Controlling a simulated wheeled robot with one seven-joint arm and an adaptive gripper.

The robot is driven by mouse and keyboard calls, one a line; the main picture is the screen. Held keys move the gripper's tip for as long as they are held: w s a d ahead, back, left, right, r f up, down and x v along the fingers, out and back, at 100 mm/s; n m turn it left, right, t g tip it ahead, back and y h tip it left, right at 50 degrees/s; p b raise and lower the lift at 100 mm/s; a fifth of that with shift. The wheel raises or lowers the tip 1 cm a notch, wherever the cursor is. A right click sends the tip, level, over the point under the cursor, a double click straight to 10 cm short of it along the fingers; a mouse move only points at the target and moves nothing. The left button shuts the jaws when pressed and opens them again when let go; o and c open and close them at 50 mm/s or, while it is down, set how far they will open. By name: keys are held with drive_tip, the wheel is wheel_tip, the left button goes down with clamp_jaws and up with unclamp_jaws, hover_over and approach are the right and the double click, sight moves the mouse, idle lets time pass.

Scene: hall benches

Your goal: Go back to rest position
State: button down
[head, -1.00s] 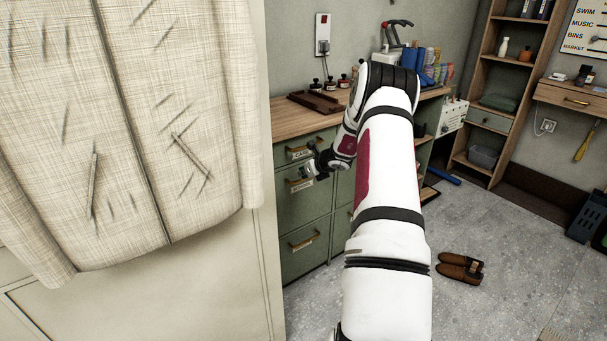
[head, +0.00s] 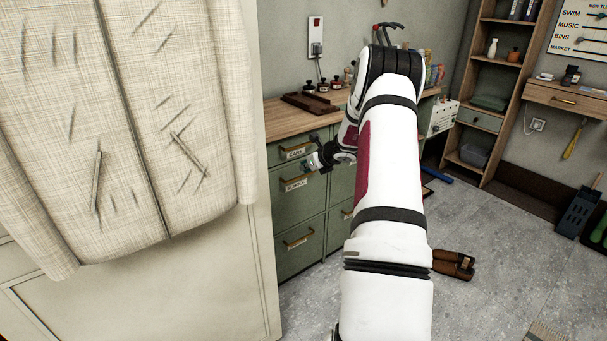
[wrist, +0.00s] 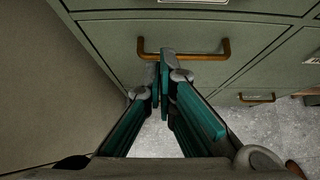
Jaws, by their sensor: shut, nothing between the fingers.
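My gripper (head: 311,163) is at the end of my bent white arm, in front of the green drawer cabinet (head: 285,222) in the head view. In the wrist view the two teal-padded fingers of my gripper (wrist: 164,72) come together at the tips, with nothing between them. The tips overlap the brass handle (wrist: 210,52) of a drawer in this picture; I cannot tell whether they touch it. In the head view the labelled drawers look closed.
A pale cloth garment (head: 120,120) hangs close on the left, over a cream panel (head: 160,300). A brown tray (head: 310,104) and small bottles stand on the wooden top. Brown shoes (head: 455,265) lie on the floor right of my arm. Wooden shelves (head: 497,70) stand behind.

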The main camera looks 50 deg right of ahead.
drive_tip(key=shift+s+a+r+p, duration=0.1)
drive_tip(key=shift+s+r+p, duration=0.15)
drive_tip(key=shift+r, duration=0.65)
drive_tip(key=shift+s+a+r+p, duration=0.1)
drive_tip(key=shift+s+r, duration=0.1)
drive_tip(key=shift+r, duration=0.65)
drive_tip(key=shift+s+r+p, duration=0.2)
drive_tip(key=shift+s+r, duration=0.05)
drive_tip(key=shift+r, duration=0.65)
